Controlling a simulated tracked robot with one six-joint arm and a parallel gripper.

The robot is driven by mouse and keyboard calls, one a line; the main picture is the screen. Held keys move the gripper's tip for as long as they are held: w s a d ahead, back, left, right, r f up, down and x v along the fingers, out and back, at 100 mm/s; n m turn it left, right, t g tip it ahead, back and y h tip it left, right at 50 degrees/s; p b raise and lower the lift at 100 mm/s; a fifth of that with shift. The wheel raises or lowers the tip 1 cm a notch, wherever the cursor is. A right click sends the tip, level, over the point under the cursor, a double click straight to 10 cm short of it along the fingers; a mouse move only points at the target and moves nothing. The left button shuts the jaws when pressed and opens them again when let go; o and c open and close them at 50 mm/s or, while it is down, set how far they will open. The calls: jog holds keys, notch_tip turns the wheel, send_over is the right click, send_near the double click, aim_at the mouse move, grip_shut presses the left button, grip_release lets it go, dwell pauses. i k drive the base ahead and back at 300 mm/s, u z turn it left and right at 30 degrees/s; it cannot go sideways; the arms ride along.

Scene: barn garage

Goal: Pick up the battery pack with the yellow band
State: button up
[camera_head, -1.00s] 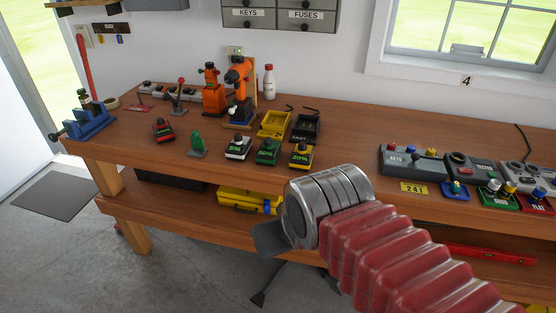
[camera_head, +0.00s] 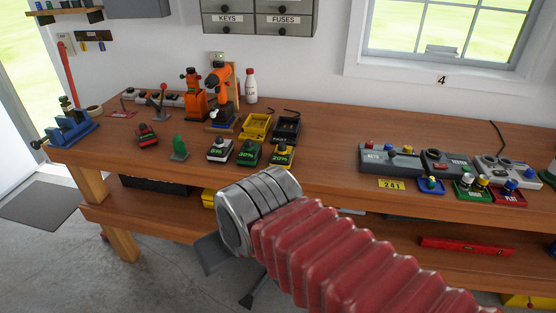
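The battery pack with the yellow band (camera_head: 282,156) stands on the workbench near its front edge, labelled 20%. To its left are a pack with a green band (camera_head: 249,154) and one with a white band (camera_head: 220,150). My gripper (camera_head: 214,257) is in front of and below the bench top's front edge, left of and nearer than the yellow-band pack, touching none of the packs. Only a dark grey part shows beyond the metal wrist, so its opening is hidden. My red arm sleeve covers the lower middle of the view.
Behind the packs are a yellow tray (camera_head: 256,127), a black tray (camera_head: 286,130) and an orange drill (camera_head: 220,88). A grey keys-and-tester unit (camera_head: 392,159) stands to the right. Bare bench top lies between it and the packs. A lower shelf (camera_head: 160,216) runs underneath.

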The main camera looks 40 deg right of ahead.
aim_at(283, 155)
jog(key=z, duration=0.1)
jog(key=i, duration=1)
jog(key=u, duration=0.1)
